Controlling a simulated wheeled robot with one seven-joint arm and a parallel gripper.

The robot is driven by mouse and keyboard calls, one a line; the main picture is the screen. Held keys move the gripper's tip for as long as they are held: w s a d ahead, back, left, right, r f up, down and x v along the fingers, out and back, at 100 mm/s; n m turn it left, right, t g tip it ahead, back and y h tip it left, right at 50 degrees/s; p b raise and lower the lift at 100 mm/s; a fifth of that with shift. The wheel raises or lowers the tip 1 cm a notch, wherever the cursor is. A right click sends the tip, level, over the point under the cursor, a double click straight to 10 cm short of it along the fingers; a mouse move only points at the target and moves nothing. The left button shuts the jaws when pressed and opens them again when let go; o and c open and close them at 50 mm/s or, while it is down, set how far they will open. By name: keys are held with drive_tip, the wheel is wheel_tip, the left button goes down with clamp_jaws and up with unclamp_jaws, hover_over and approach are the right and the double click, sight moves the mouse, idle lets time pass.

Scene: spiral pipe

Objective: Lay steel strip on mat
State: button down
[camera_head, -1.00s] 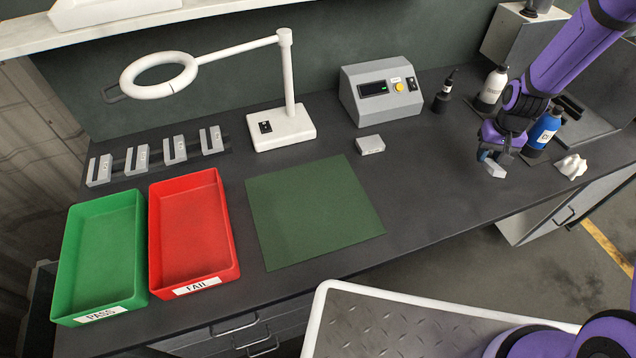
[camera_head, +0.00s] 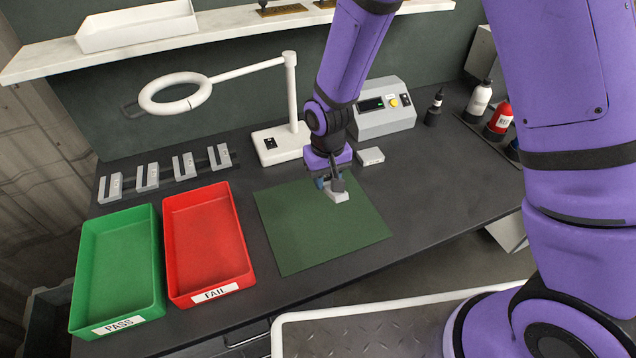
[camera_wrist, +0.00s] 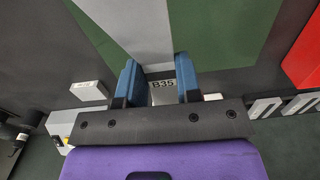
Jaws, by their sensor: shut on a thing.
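The steel strip (camera_head: 338,195) is a light grey piece held at the end of my gripper (camera_head: 333,180), over the upper right part of the green mat (camera_head: 300,240). In the wrist view, the pale grey strip (camera_wrist: 140,30) runs from between the blue fingers of my gripper (camera_wrist: 153,72) up past the frame's top edge. A label reading "B35" shows between the fingers. The mat (camera_wrist: 215,30) lies flat behind the strip, bare elsewhere. My fingers are shut on the strip. I cannot tell whether the strip touches the mat.
A red FAIL tray (camera_head: 208,295) and a green PASS tray (camera_head: 118,325) stand left of the mat. A small grey block (camera_head: 370,156) and a grey instrument box (camera_head: 383,122) are behind it. A white lamp base (camera_head: 280,145) and several slotted grey blocks (camera_head: 147,177) stand further left.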

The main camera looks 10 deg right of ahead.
sight(319, 214)
drive_tip(key=shift+s+a+f, duration=0.3)
drive_tip(key=shift+s+f, duration=0.05)
drive_tip(key=shift+f, duration=1)
drive_tip(key=shift+s+a+f, duration=0.3)
drive_tip(key=shift+a+f, duration=0.05)
drive_tip(key=shift+f, duration=0.95)
drive_tip(key=shift+s+a+f, duration=0.3)
drive_tip(key=shift+s+f, duration=0.05)
drive_tip(key=shift+f, duration=1)
drive_tip(key=c, duration=0.7)
unclamp_jaws()
drive_tip(key=shift+r, duration=0.1)
wheel_tip(319, 214, up, 11)
drive_tip(key=shift+f, duration=0.2)
